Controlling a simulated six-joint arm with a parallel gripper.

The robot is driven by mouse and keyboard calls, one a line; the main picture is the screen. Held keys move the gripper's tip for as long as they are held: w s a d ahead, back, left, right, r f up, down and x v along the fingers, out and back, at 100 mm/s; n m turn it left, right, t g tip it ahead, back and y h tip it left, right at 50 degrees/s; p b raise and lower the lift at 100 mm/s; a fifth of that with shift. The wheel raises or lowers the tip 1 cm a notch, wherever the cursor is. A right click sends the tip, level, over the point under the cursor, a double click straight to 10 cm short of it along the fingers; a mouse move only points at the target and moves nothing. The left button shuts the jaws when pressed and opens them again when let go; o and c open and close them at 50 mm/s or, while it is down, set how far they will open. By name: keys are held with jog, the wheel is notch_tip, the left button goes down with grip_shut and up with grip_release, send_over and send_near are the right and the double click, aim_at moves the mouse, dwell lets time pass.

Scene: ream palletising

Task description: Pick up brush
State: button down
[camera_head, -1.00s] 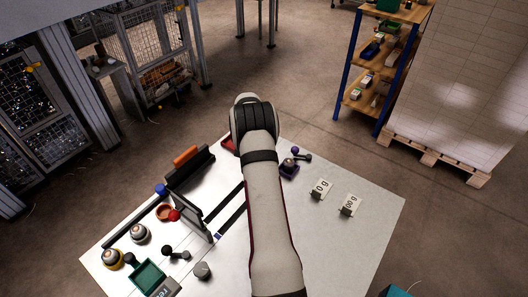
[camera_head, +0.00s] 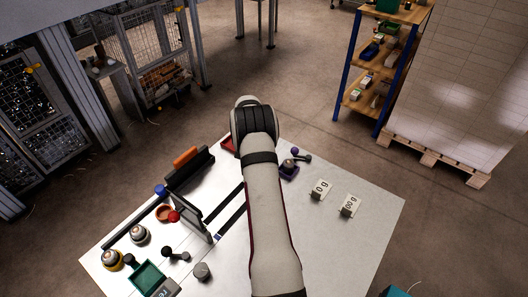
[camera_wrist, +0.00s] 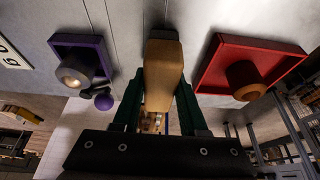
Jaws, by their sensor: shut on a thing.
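In the wrist view, the tan wooden brush (camera_wrist: 163,68) is between the two green fingers of my gripper (camera_wrist: 161,85). In the head view, my own arm hides the brush and the fingers.
A red tray (camera_wrist: 219,70) with a brown round-topped piece stands on one side of my gripper. A purple tray (camera_wrist: 64,42) with a metal weight stands on the other. Number cards (camera_head: 320,189), a dark upright panel (camera_head: 195,215) and an orange block (camera_head: 186,156) are also on the table.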

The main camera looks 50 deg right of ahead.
notch_tip(320, 180, up, 4)
jog(key=shift+r, duration=0.2)
jog(key=s+d+r, duration=0.1)
jog(key=s+r, duration=0.5)
jog(key=s, duration=0.5)
jog(key=shift+s+d+r, duration=0.3)
